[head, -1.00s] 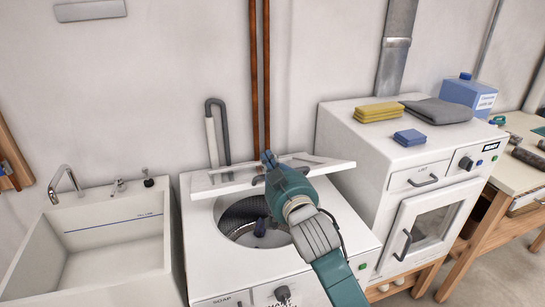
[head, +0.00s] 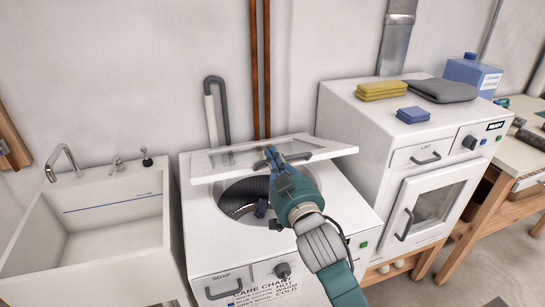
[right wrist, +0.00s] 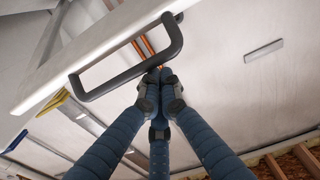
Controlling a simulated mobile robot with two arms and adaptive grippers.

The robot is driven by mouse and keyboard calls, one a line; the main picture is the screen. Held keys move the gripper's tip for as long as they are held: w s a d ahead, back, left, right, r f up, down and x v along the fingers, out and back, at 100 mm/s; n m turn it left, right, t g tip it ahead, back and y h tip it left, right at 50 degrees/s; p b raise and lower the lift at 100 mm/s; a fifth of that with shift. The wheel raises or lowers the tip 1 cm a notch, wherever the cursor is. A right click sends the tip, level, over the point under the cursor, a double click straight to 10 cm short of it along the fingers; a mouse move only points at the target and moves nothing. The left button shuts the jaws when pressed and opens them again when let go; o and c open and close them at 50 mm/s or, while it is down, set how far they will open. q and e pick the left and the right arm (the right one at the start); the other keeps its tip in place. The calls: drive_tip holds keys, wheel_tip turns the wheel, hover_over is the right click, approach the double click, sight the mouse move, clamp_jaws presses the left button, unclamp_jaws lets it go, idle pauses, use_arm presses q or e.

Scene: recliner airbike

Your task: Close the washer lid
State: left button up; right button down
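The white washer (head: 345,205) stands in the middle of the head view, with its round drum opening (head: 240,197) partly showing. Its lid (head: 215,166) is partly open, tilted above the drum, with a window panel and a dark handle (head: 300,157). My right gripper (head: 271,154) is at the lid beside the handle. In the right wrist view its blue fingers (right wrist: 159,78) are drawn together at the tips, with nothing seen between them. The handle (right wrist: 128,62) crosses just beyond the fingertips; I cannot tell if they touch. My left gripper is out of view.
A white sink (head: 105,220) is left of the washer. A white cabinet machine (head: 370,140) stands close on the right, with yellow cloths (head: 382,91), a blue stack (head: 413,115), a grey cloth (head: 443,90) and a blue jug (head: 470,75) on top. Pipes run up the wall behind.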

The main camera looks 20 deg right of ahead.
drive_tip(key=s+f+b, duration=0.3)
drive_tip(key=f+b, duration=0.3)
drive_tip(key=f, duration=0.3)
drive_tip(key=shift+s+t, duration=0.3)
drive_tip(key=shift+s, duration=0.1)
drive_tip(key=shift+d+f, duration=0.1)
